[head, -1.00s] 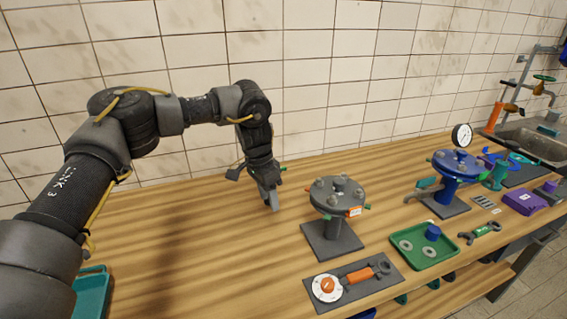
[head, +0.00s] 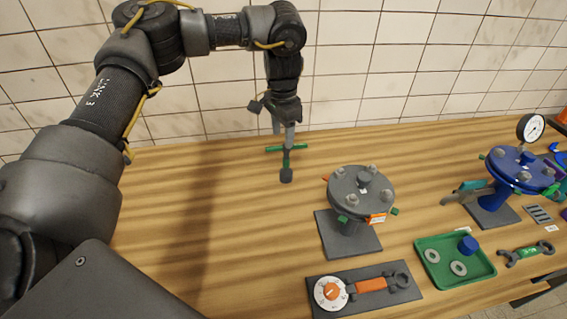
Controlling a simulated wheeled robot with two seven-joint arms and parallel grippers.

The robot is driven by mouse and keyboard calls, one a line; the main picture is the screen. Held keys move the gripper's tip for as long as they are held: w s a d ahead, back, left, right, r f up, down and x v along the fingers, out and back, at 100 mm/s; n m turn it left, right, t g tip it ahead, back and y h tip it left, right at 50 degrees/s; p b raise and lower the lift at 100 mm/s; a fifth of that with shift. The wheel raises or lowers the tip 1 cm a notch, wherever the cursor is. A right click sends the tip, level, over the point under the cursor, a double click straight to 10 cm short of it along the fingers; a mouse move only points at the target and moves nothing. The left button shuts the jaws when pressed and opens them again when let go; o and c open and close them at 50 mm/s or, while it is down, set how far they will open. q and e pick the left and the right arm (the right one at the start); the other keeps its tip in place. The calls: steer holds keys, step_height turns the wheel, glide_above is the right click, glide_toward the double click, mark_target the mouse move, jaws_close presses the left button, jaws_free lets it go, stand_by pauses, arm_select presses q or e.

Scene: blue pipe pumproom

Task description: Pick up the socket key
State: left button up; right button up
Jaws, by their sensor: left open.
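The socket key (head: 287,160) shows in the head view as a green T-shaped handle with a dark grey socket end pointing toward me. It appears to lie on the wooden bench, left of the grey flanged stand. My left gripper (head: 283,130) is open and points down at the key's crossbar from above and behind. One fingertip overlaps the crossbar in the picture; I cannot tell whether it touches. Part of the handle is hidden behind that finger. My right gripper is not in view.
The grey flanged stand (head: 361,194) is close on the right. A green tray (head: 481,268) and a blue flanged stand (head: 493,206) are further right. The bench (head: 215,230) left of the key is clear.

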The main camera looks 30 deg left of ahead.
mark_target(286, 150)
arm_select(q)
steer(key=w+f, duration=0.3)
steer(key=shift+d+f, duration=0.1)
steer(key=shift+f, duration=0.15)
steer(key=shift+w+f, duration=0.1)
steer(key=shift+f, duration=0.55)
steer(key=shift+s+f+p, duration=0.4)
steer(key=shift+s+p, duration=0.1)
steer(key=shift+p, duration=0.05)
steer(key=f, duration=0.3)
steer(key=shift+w+p, duration=0.3)
steer(key=shift+w, duration=0.05)
steer(key=shift+f, duration=0.1)
steer(key=shift+s, duration=0.2)
steer(key=shift+c, duration=0.4)
steer(key=c, duration=0.5)
steer(key=shift+w, duration=0.1)
jaws_close()
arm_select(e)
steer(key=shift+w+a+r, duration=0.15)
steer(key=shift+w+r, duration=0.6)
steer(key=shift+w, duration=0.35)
